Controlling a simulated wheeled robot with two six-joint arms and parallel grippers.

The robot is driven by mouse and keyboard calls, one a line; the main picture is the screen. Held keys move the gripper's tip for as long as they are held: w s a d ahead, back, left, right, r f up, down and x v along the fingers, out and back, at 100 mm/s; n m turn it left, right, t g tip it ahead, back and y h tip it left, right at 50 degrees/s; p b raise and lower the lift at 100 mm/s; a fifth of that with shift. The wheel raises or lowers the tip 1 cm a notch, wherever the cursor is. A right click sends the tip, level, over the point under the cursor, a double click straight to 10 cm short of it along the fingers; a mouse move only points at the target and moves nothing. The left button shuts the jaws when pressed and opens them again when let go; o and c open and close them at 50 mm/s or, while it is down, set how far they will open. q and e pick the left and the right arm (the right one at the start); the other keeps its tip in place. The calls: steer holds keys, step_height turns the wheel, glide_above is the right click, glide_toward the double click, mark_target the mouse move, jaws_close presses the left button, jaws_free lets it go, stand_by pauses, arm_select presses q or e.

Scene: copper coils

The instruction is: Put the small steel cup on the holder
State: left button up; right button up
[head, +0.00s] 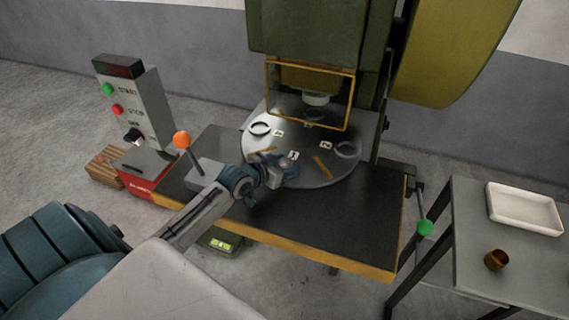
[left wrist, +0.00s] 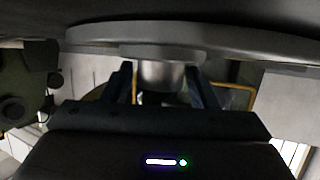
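The small steel cup (left wrist: 163,76) is between the two fingers of my left gripper (left wrist: 163,88) in the left wrist view, which looks upside down. Its lower end meets a short grey rim (left wrist: 128,52) on the round plate, probably a holder; I cannot tell whether it is seated. In the head view the left gripper (head: 277,172) is over the front of the steel plate (head: 318,177) and largely hides the cup. Whether the fingers press on the cup is unclear. My right gripper is out of view.
A press with a yellow guard frame (head: 311,62) stands behind the plate. An orange-knobbed lever (head: 182,140) and a control box (head: 130,100) are at left. A side table (head: 470,240) at right holds a white tray (head: 525,226) and a copper-coloured cup (head: 496,260).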

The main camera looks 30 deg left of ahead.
arm_select(q)
steer(key=shift+o, duration=0.2)
steer(key=shift+r, duration=0.2)
steer(key=p+v, duration=0.1)
steer(key=v, duration=0.5)
steer(key=shift+s, duration=0.25)
steer(key=p+v, duration=0.1)
steer(key=v, duration=0.3)
steer(key=shift+s+a+r, duration=0.1)
steer(key=shift+s+r, duration=0.1)
steer(key=shift+s+r+p, duration=0.15)
steer(key=shift+s+p, duration=0.2)
steer(key=shift+s, duration=0.15)
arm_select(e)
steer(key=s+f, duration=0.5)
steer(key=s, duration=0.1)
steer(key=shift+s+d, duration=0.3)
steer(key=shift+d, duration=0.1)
